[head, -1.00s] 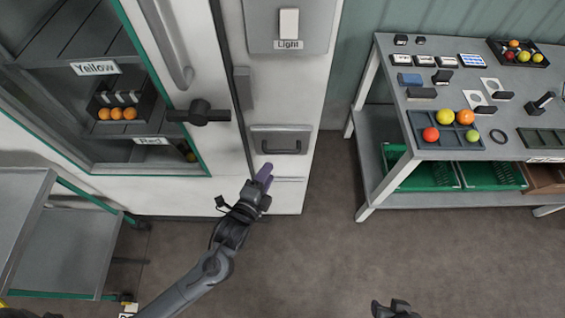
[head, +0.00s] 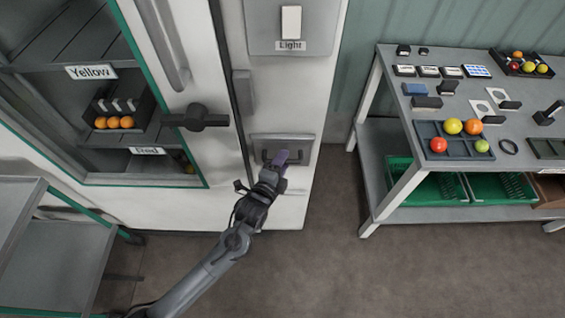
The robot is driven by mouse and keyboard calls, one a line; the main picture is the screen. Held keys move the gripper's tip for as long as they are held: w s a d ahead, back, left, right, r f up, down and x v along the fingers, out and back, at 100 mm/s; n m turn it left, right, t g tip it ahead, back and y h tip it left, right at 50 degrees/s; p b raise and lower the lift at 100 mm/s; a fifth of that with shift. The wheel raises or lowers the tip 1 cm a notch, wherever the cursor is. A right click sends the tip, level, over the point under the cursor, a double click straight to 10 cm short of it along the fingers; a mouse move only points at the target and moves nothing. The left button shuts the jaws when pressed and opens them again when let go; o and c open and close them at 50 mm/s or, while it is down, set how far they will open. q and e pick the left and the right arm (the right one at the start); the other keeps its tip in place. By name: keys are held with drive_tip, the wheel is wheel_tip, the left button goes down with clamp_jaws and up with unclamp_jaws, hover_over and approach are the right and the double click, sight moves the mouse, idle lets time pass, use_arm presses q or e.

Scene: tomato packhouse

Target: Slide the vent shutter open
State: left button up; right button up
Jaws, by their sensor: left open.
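The vent shutter (head: 302,144) is a grey panel with a dark bar handle, low on the white cabinet face below the light switch. Whether the fingers touch the handle, I cannot tell. The gripper hides part of the handle and the lower edge of the shutter. My right gripper does not show.
A light switch (head: 291,22) is above the shutter. A door with a black handle (head: 197,118) is to the left. A grey cart (head: 52,245) stands at lower left. A grey workbench (head: 398,165) with tomatoes and trays stands at right, with clear floor between.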

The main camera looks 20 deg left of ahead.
use_arm(q)
drive_tip(key=shift+w, duration=0.35)
clamp_jaws()
drive_tip(key=shift+f, duration=0.1)
